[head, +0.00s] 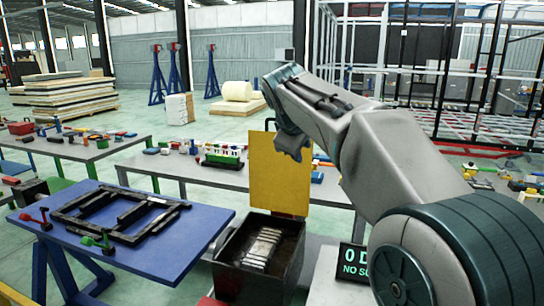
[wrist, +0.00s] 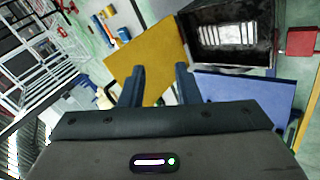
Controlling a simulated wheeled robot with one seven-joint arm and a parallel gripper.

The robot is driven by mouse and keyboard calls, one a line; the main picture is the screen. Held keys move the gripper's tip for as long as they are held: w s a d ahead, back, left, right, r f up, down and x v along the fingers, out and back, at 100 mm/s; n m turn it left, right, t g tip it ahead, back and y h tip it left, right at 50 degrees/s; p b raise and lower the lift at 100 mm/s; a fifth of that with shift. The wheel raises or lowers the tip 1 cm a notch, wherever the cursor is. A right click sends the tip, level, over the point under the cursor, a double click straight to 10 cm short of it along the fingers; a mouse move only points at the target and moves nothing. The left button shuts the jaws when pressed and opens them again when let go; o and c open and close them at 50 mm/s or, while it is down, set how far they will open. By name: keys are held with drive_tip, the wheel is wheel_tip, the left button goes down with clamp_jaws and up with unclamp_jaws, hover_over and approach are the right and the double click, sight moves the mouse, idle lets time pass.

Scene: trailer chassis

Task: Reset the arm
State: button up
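My arm reaches up from the lower right in the head view and bends over toward the middle. My gripper (wrist: 160,82) shows in the wrist view with its two dark fingers apart and nothing seen between them but the yellow panel behind. In the head view the hand is mostly hidden behind the arm, and its fingers cannot be made out. The yellow panel (head: 279,178) stands upright behind a dark metal box (head: 232,248). It also shows in the wrist view (wrist: 150,52). The box holds several pale bars (head: 262,246).
A blue table (head: 170,258) at left carries a black frame (head: 118,214) with red and green clamps. Grey tables (head: 215,176) behind hold small coloured parts. A small display (head: 356,262) stands beside the box. White framework (head: 350,60) rises at the back right.

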drive_tip(key=s+d+f+m+g+y, duration=0.1)
drive_tip(key=s+d+f+m, duration=0.1)
drive_tip(key=s+f, duration=0.6)
drive_tip(key=s+d+f+m+g+b, duration=0.1)
drive_tip(key=s+d+f+m+g, duration=0.1)
drive_tip(key=s+f+m, duration=0.3)
drive_tip(key=s+d+f+m+g+y+b, duration=0.1)
drive_tip(key=s+d+f+m, duration=0.2)
drive_tip(key=s+f, duration=1)
drive_tip(key=s+d, duration=0.1)
drive_tip(key=s, duration=0.5)
drive_tip(key=shift+d+m+y, duration=0.15)
drive_tip(key=shift+m+y, duration=0.15)
drive_tip(key=shift+m, duration=0.1)
